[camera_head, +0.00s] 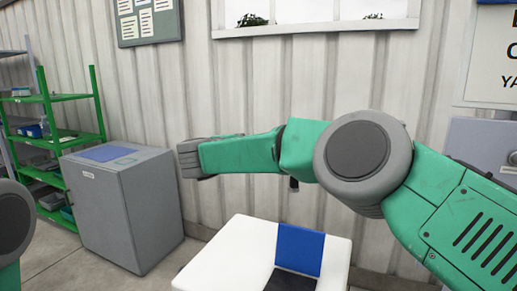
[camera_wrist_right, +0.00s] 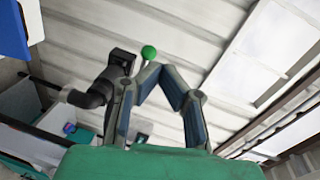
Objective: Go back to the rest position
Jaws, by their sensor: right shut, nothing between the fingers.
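My right arm crosses the head view from the right. Its grey end, with the right gripper (camera_head: 190,158), is in front of the corrugated wall and above the white table. In the right wrist view the two fingers of this gripper (camera_wrist_right: 158,71) bend inward and meet at their tips, with nothing seen between them. Only a rounded part of my left arm shows at the left edge of the head view; its gripper is out of view.
A white table (camera_head: 235,250) with a blue panel (camera_head: 300,249) stands below the arm. A grey cabinet (camera_head: 125,210) and green shelf (camera_head: 72,141) stand left. In the wrist view, a black fitting (camera_wrist_right: 100,90) and a green ball (camera_wrist_right: 149,52) show close to the fingertips; contact is unclear.

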